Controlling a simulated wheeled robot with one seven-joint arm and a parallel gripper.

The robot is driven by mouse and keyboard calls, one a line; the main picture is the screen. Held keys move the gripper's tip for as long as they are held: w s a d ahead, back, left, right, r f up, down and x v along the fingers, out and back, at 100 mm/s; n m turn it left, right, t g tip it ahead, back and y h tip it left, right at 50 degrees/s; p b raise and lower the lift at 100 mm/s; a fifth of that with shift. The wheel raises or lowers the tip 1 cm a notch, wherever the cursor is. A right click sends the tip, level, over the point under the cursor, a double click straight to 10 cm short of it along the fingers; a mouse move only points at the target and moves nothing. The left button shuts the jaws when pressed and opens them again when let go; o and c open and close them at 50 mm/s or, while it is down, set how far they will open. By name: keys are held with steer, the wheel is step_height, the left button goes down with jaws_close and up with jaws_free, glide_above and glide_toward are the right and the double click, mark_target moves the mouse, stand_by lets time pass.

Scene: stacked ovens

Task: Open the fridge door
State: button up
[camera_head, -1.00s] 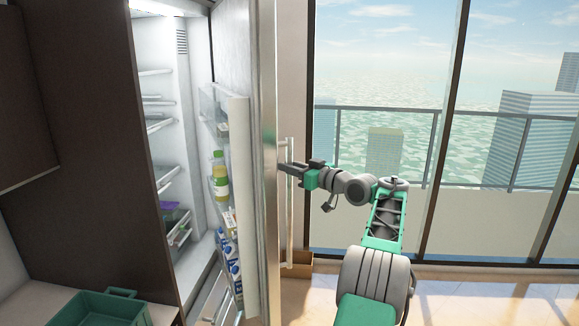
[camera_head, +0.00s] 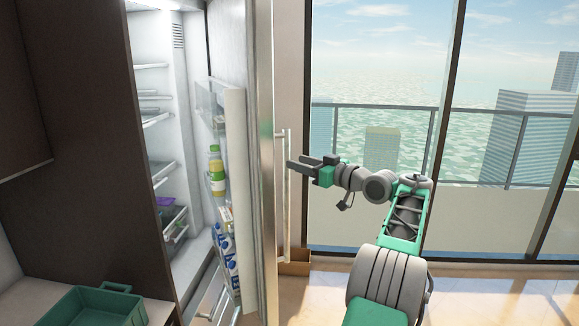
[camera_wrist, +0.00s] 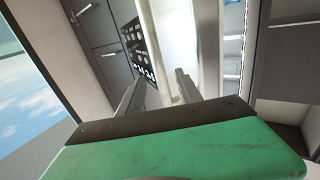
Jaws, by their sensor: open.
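The fridge door (camera_head: 266,180) stands wide open, swung toward the right side of the head view. Its long vertical handle (camera_head: 283,200) is on the door's outer face. The fridge interior (camera_head: 165,120) shows with lit shelves, and the door's inner racks hold a bottle (camera_head: 217,172) and cartons (camera_head: 229,262). My gripper (camera_head: 297,164) is open and empty, just right of the handle and apart from it. In the wrist view the two fingers (camera_wrist: 158,88) are spread, with a pale vertical bar, likely the handle (camera_wrist: 156,50), beyond them.
A green crate (camera_head: 90,306) sits on the counter at lower left. Dark cabinet panels (camera_head: 85,150) stand left of the fridge. A tall window with a railing (camera_head: 390,108) fills the right side. The floor (camera_head: 480,300) before the window is clear.

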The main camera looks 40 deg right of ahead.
steer(key=shift+s+d, duration=0.1)
steer(key=shift+s, duration=0.95)
